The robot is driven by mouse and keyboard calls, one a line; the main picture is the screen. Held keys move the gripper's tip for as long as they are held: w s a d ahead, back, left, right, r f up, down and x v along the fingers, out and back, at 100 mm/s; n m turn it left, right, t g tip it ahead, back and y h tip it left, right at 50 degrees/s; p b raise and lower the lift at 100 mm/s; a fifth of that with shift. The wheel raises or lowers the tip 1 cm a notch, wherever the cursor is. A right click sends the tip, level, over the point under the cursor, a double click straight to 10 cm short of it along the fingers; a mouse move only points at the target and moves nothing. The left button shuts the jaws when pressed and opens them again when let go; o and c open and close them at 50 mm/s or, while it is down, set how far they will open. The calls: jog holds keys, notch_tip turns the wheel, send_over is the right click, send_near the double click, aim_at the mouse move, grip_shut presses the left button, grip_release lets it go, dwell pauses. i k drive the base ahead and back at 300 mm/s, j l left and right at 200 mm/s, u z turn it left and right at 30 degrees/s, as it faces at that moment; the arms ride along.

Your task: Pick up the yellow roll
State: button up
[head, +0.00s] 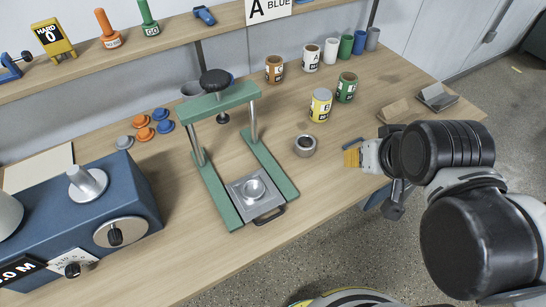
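A small ribbed yellow piece, which looks like the yellow roll (351,158), is at the tip of my gripper (366,155) near the table's front right edge in the head view. My gripper reaches in from the right, and its light-coloured end meets or overlaps the yellow piece. The fingers are too small and partly hidden, so I cannot tell whether they are closed on it or whether it rests on the table.
A grey roll (305,145) lies to the left. A yellow-labelled can (320,106) and a green can (346,87) stand behind. A green-framed press (196,160) stands further left. Wooden (395,110) and grey (437,97) blocks sit at the right.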

aim_at(320, 110)
jog(key=i+j+u, duration=0.15)
jog(key=u, duration=0.25)
jog(key=i+j+u, duration=0.2)
jog(key=u, duration=0.2)
